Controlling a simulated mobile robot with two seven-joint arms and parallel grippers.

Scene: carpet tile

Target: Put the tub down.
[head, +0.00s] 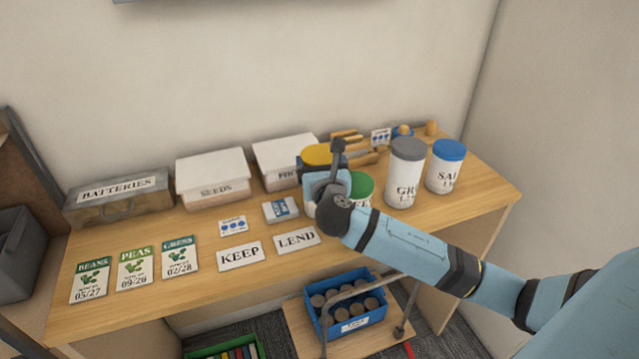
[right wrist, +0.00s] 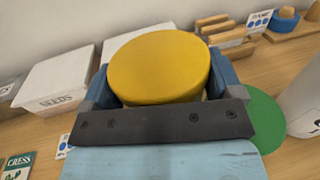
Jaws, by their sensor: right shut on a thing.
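The tub with the yellow lid (head: 317,152) is in my right gripper (head: 322,166), over the right half of the wooden desk. In the right wrist view its yellow lid (right wrist: 160,62) fills the space between the two blue-grey fingers, which press on its sides. My right gripper is shut on it. The tub looks about upright. A little of its pale body shows below the gripper; its base is hidden, so I cannot tell whether it touches the desk. My left gripper is not in view.
A green-lidded tub (head: 361,187) stands close to the right of my gripper, partly hidden. Grey-lidded (head: 405,175) and blue-lidded (head: 445,167) tubs stand farther right. White boxes (head: 212,178) line the back. KEEP (head: 240,256) and LEND (head: 297,240) cards lie in front.

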